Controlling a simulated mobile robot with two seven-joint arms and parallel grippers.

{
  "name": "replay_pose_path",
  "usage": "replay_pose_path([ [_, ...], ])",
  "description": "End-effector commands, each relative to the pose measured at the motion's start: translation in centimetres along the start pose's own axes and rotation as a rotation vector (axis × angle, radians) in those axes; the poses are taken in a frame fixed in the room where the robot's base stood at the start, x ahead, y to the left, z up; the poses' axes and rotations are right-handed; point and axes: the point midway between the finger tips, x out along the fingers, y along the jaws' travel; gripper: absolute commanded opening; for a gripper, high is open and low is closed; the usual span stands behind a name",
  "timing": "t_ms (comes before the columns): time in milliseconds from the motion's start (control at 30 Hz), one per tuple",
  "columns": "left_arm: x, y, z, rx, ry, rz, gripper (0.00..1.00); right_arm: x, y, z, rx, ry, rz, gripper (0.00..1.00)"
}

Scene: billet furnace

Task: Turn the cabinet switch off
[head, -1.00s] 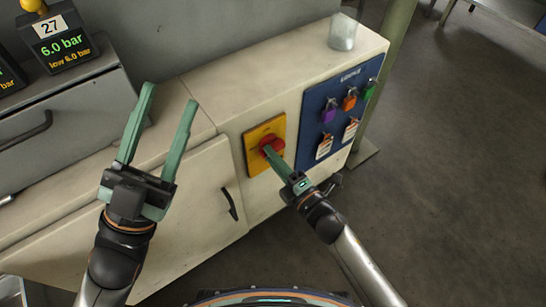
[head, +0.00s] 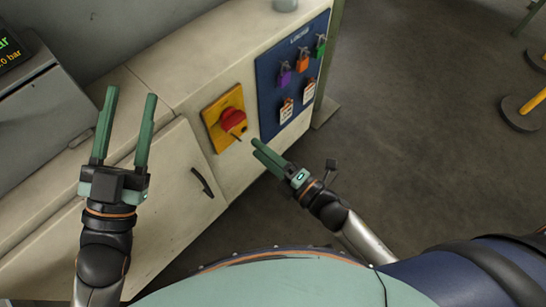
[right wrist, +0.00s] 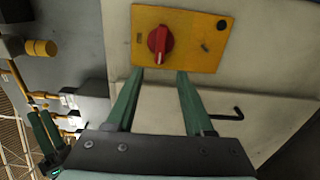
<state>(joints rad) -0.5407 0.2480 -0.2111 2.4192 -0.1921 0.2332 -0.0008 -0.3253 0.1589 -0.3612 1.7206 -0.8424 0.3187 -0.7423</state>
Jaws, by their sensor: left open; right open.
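The cabinet switch is a red rotary knob (head: 232,119) on a yellow plate (head: 212,113) on the cream cabinet's front. In the right wrist view the red knob (right wrist: 159,42) stands about upright, slightly tilted, on the yellow plate (right wrist: 205,52). My right gripper (head: 257,148) is open and empty, in front of the switch, a little right of and below the knob, apart from it. In the right wrist view its open fingers (right wrist: 156,77) point at the plate's lower edge. My left gripper (head: 130,95) is open and empty, in front of the cabinet, left of the switch.
A blue lockout board (head: 268,87) with coloured padlocks (head: 303,60) and tags is right of the switch. A dark door handle (head: 202,182) is below it. A grey box (head: 40,115) stands at left. Open floor (head: 420,130) lies at right, with a yellow-and-black post base (head: 522,114).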

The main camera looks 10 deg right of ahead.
Motion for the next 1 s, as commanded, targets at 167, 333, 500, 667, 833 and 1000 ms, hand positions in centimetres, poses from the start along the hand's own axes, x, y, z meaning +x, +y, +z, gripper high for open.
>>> replay_pose_path([
  [167, -0.1, 0.1, 1.2, -0.015, -0.051, -0.003, 0.50, -2.7, 0.0, 0.0, 0.000, 0.000, -0.001, 0.53],
  [333, -0.2, 0.1, 1.8, -0.022, -0.073, -0.004, 0.50, -3.7, 0.1, 0.0, 0.000, 0.001, 0.002, 0.53],
  [500, -0.2, 0.1, 1.8, -0.023, -0.075, -0.004, 0.50, -3.8, 0.1, 0.0, 0.000, 0.001, 0.002, 0.53],
  [667, -0.2, 0.1, 1.8, -0.023, -0.075, -0.003, 0.50, -3.8, 0.0, 0.0, 0.000, 0.000, 0.002, 0.53],
  [833, -0.2, 0.1, 1.8, -0.022, -0.075, -0.003, 0.50, -3.7, 0.0, 0.0, 0.000, 0.000, 0.001, 0.53],
  [1000, -0.2, 0.1, 1.7, -0.022, -0.070, -0.004, 0.50, -3.7, 1.2, 0.4, 0.046, -0.014, 0.023, 0.53],
])
